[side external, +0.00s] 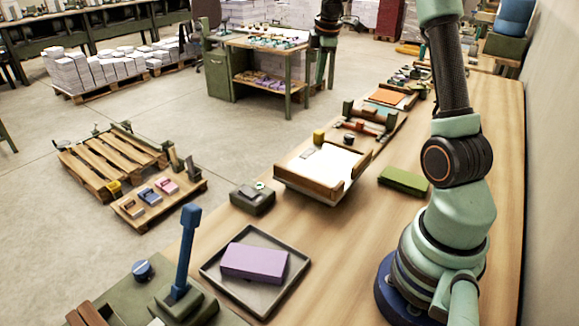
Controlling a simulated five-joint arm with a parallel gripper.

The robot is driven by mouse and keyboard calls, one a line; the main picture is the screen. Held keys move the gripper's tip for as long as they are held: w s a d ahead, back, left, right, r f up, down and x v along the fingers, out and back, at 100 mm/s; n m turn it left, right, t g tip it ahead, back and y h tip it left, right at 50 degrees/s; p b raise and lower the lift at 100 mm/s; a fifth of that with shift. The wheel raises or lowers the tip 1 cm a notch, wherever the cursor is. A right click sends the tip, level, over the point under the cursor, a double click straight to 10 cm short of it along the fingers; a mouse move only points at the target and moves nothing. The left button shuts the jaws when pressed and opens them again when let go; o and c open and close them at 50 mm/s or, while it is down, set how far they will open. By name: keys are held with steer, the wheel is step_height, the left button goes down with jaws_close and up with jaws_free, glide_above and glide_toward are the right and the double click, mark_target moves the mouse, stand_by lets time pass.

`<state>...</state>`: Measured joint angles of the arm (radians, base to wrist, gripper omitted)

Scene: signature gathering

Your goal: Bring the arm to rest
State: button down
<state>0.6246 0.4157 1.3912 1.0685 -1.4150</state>
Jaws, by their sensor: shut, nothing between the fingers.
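My arm (456,160) stands on its base at the right of the workbench and rises out of the top of the side external view. My gripper (325,82) hangs down at the top centre, its dark wrist cut by the top edge. Its greenish fingers point down, shut and empty, high above the bench and apart from everything on it. It appears in front of a distant green worktable. The links between arm and gripper are out of view.
On the workbench (400,235) are a grey tray (213,270) holding a purple block (254,262), a blue-handled lever (187,245), a wooden tray (328,190) with white sheets, and a green block (404,181). Several small fixtures line the far end.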

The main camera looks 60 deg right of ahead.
steer(key=s+a+r+m+t, duration=0.1)
steer(key=s+a+r+m, duration=0.15)
steer(key=a, duration=0.65)
steer(key=s+a+r+m+t, duration=0.1)
steer(key=s+a+r+m, duration=0.15)
steer(key=a, duration=0.75)
steer(key=s+a+f+m+t+y, duration=0.1)
steer(key=s+a+f+m, duration=0.2)
steer(key=s+a, duration=0.5)
steer(key=shift+s+a+f+m+y, duration=0.4)
steer(key=shift+a+m, duration=0.1)
steer(key=shift+a, duration=1.25)
steer(key=shift+r, duration=0.1)
